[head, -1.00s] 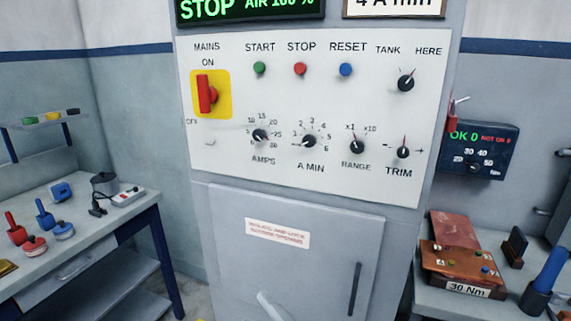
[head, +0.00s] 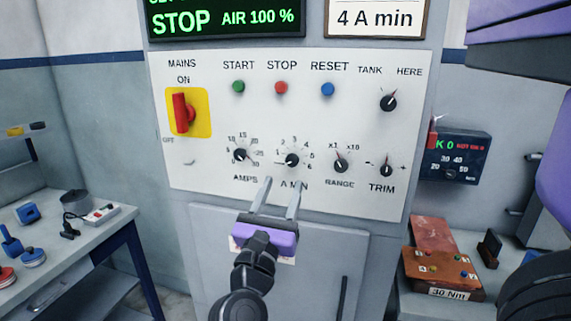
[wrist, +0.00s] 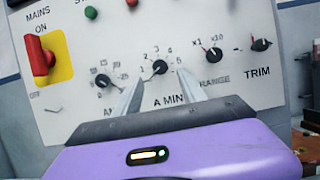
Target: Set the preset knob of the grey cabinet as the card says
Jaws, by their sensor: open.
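The grey cabinet (head: 190,230) has a white panel. The A MIN knob (head: 292,160) is a small black dial with marks up to 6; its pointer seems to aim left, near the low end. It also shows in the wrist view (wrist: 160,67). The card (head: 375,18) above the panel reads "4 A min". My gripper (head: 282,182) is open and empty, its two fingers pointing at the panel just below the A MIN knob. In the wrist view the fingertips (wrist: 160,82) lie either side of and below the knob, apparently not touching it.
Beside it are the AMPS knob (head: 240,155) and RANGE knob (head: 341,163), with the TRIM knob (head: 387,170) farther right. A red mains switch (head: 183,113) sits at upper left. Benches with tools stand left (head: 100,235) and right. A display (head: 225,18) reads STOP.

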